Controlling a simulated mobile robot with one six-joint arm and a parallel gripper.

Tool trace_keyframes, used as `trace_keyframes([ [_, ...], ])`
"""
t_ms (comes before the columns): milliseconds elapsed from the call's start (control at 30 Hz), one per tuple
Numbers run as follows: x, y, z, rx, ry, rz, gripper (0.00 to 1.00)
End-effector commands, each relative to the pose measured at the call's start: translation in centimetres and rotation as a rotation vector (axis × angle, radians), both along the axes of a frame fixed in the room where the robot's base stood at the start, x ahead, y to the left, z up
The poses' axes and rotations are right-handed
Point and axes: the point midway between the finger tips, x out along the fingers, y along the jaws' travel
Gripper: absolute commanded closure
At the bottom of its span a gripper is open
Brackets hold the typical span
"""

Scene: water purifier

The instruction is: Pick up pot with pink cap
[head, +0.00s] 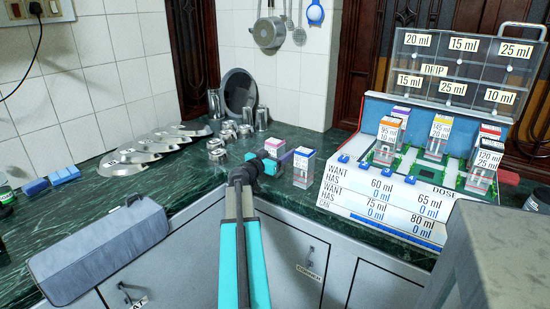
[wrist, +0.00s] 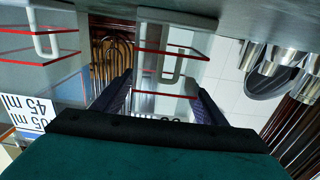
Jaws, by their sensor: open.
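The pot with the pink cap (head: 268,148) stands on the dark green counter, partly hidden behind my gripper. In the upside-down wrist view, a clear pot with red level lines (wrist: 172,60) stands ahead between my fingers. It appears to be the pink-capped one, but its cap colour does not show there. My gripper (wrist: 162,98) is open, one dark finger on each side of that pot's lower picture area; contact cannot be told. A second pot with a 45 ml label (wrist: 32,112) is at left.
Several steel cups (head: 225,140) and a round steel plate (head: 239,92) stand behind and left. A dosing machine (head: 395,190) with capped pots and a raised clear lid is at right. A grey box (head: 95,250) sits at front left.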

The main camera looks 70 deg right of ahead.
Motion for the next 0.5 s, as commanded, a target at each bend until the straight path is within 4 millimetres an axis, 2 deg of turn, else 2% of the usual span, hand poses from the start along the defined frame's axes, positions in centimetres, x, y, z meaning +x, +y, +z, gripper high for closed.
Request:
trace_keyframes([
  [467,0.03,0.04,0.01,0.000,0.000,0.001,0.34],
  [500,0.03,0.05,0.01,0.000,0.000,0.001,0.41],
])
